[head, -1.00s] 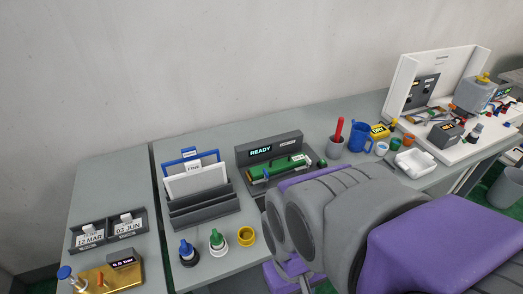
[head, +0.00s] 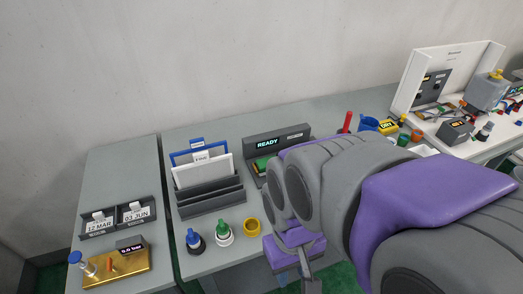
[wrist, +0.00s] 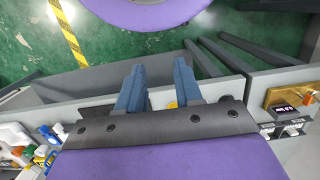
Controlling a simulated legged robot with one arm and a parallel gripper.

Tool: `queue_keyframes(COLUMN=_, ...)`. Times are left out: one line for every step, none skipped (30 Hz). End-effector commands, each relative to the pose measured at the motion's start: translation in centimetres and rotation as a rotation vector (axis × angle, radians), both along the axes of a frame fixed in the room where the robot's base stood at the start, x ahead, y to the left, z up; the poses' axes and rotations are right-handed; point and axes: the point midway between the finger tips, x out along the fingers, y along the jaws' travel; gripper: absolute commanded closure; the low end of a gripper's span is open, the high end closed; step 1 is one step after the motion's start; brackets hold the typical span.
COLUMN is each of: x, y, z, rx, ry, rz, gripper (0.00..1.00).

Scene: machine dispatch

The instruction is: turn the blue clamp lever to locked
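The grey READY station (head: 278,139) stands at the back of the middle table, its display lit. The blue clamp lever cannot be made out now; that part of the station is hidden behind my arm. My gripper (wrist: 158,72) shows in the wrist view with two blue fingers apart and nothing between them. It is over the table's front edge, clear of the station.
A grey file rack (head: 210,195) stands left of the station. A blue-topped bottle (head: 195,240), a green-topped bottle (head: 223,232) and a yellow ring (head: 252,226) stand near the front edge. A brass gauge block (head: 118,267) is on the left table.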

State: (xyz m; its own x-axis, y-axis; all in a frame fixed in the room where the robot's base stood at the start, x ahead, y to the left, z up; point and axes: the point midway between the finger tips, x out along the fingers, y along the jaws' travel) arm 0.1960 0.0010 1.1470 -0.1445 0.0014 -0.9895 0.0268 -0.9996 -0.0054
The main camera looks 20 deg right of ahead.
Motion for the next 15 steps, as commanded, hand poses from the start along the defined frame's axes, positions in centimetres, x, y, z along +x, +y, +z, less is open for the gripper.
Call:
queue_keyframes(x=1.7, y=0.0, z=1.2, rx=0.005, ry=-0.003, rz=0.012, gripper=0.65)
queue_keyframes(x=2.7, y=0.1, z=1.6, rx=0.007, ry=-0.005, rz=0.021, gripper=0.65)
queue_keyframes(x=4.2, y=0.1, z=2.4, rx=0.012, ry=-0.013, rz=0.032, gripper=0.65)
queue_keyframes(x=5.3, y=0.1, z=2.9, rx=0.015, ry=-0.018, rz=0.039, gripper=0.65)
queue_keyframes(x=6.4, y=0.1, z=3.3, rx=0.018, ry=-0.020, rz=0.047, gripper=0.65)
queue_keyframes(x=7.9, y=0.0, z=3.9, rx=0.022, ry=-0.027, rz=0.056, gripper=0.65)
queue_keyframes(x=9.1, y=-0.1, z=4.3, rx=0.024, ry=-0.033, rz=0.062, gripper=0.65)
queue_keyframes(x=10.2, y=-0.1, z=4.6, rx=0.028, ry=-0.035, rz=0.067, gripper=0.65)
queue_keyframes(x=11.6, y=-0.2, z=5.1, rx=0.033, ry=-0.042, rz=0.073, gripper=0.65)
queue_keyframes(x=12.8, y=-0.3, z=5.5, rx=0.036, ry=-0.046, rz=0.077, gripper=0.65)
queue_keyframes(x=13.9, y=-0.4, z=5.7, rx=0.038, ry=-0.050, rz=0.080, gripper=0.65)
queue_keyframes(x=15.3, y=-0.6, z=6.1, rx=0.041, ry=-0.055, rz=0.085, gripper=0.65)
queue_keyframes(x=16.5, y=-0.7, z=6.3, rx=0.044, ry=-0.060, rz=0.088, gripper=0.65)
queue_keyframes(x=17.6, y=-0.9, z=6.5, rx=0.046, ry=-0.065, rz=0.089, gripper=0.65)
queue_keyframes(x=19.0, y=-1.1, z=6.8, rx=0.050, ry=-0.070, rz=0.091, gripper=0.65)
